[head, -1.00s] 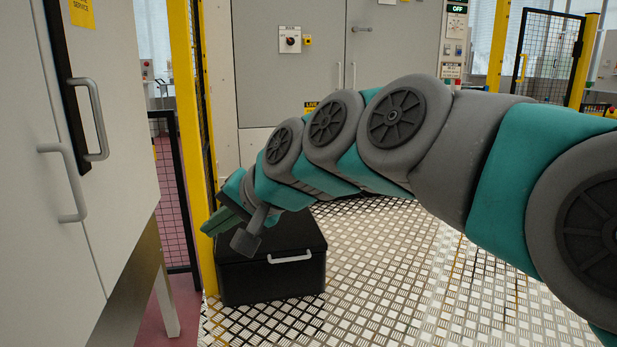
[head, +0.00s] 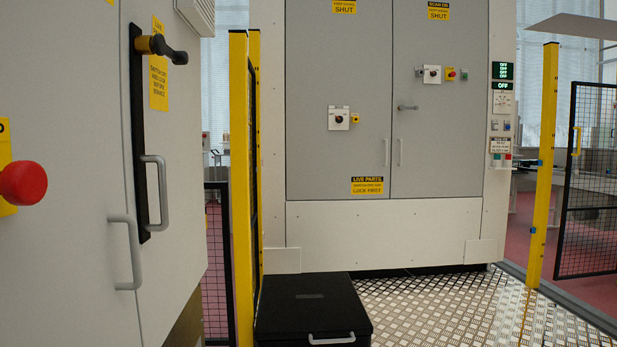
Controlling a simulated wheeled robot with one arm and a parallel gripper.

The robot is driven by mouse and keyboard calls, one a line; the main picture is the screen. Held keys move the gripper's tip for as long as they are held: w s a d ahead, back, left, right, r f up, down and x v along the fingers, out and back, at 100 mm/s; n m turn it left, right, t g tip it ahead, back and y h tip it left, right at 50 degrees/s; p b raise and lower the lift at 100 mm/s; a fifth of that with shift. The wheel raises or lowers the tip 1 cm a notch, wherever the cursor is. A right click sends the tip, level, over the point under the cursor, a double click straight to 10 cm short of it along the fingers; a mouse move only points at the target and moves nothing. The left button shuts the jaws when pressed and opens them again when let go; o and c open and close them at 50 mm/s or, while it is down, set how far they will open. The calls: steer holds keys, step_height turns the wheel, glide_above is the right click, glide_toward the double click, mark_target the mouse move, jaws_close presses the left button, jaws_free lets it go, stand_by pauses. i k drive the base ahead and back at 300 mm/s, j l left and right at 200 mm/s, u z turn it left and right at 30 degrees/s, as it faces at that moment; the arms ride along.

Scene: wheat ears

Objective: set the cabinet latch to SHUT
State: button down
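A grey double-door cabinet (head: 340,75) stands across the floor. Both doors look closed. A small lever latch (head: 407,107) lies roughly horizontal on its right door, near the seam. Yellow labels above read SHUT at the left door (head: 344,6) and right door (head: 438,11). At the near left, a pale cabinet (head: 65,90) carries a black lever handle (head: 172,50) on a yellow hub; its arm points right and slightly down. I cannot tell which latch setting either lever marks. My gripper is out of view.
A black lidded box (head: 311,297) stands before the far cabinet. A yellow post (head: 240,150) and black mesh fence stand left of it. Rotary switches (head: 338,118) (head: 432,74) sit on the doors. A red button (head: 22,183) juts from the near cabinet. Plate floor at right is clear.

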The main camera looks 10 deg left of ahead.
mark_target(179, 57)
steer(key=u, duration=1.35)
